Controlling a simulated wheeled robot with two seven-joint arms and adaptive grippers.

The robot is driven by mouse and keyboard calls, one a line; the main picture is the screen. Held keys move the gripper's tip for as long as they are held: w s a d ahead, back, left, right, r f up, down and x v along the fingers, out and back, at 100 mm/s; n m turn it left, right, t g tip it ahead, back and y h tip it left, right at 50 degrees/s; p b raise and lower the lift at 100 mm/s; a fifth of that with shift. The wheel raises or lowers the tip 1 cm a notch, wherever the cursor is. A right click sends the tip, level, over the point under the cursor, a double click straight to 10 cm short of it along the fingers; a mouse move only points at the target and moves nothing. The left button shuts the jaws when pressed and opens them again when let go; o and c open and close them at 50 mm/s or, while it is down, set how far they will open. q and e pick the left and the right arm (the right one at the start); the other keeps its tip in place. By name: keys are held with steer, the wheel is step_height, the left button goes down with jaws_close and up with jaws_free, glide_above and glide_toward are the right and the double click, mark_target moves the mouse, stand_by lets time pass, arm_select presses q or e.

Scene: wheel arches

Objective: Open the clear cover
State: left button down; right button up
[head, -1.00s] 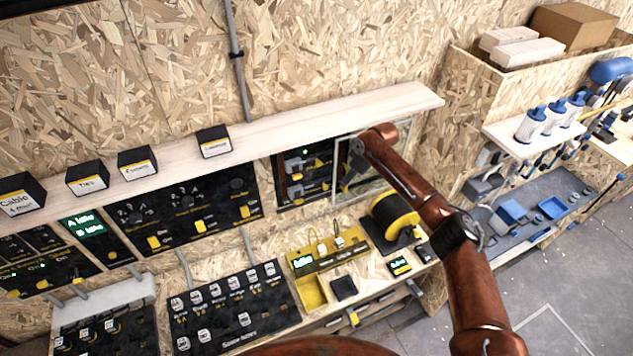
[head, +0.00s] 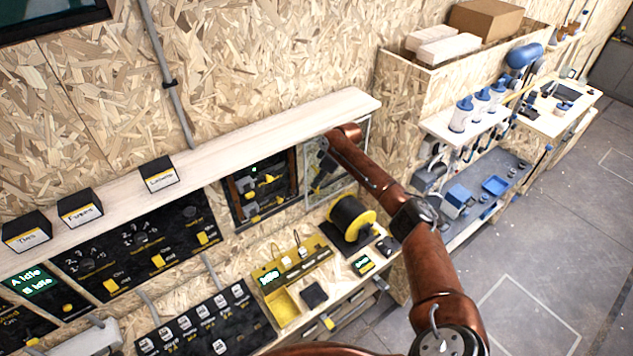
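The clear cover (head: 347,176) is a see-through pane in a thin pale frame. It stands swung out to the right of a dark panel box (head: 262,190) on the wood wall, and the panel's front is uncovered. My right gripper (head: 317,183) is small and dark at the cover's left part, close to the panel's right edge. My arm hides part of the cover's top. I cannot tell whether the fingers touch the cover or are open or shut. My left gripper is out of view.
A black and yellow spool (head: 350,218) stands below the cover, beside a yellow tray (head: 284,305). A wooden shelf (head: 250,140) runs just above the panel. Blue-capped bottles (head: 463,112) stand on a rack to the right. Open floor (head: 535,290) lies at lower right.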

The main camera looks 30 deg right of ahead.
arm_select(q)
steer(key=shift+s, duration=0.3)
arm_select(e)
steer(key=v, duration=1.2)
steer(key=shift+a, duration=0.15)
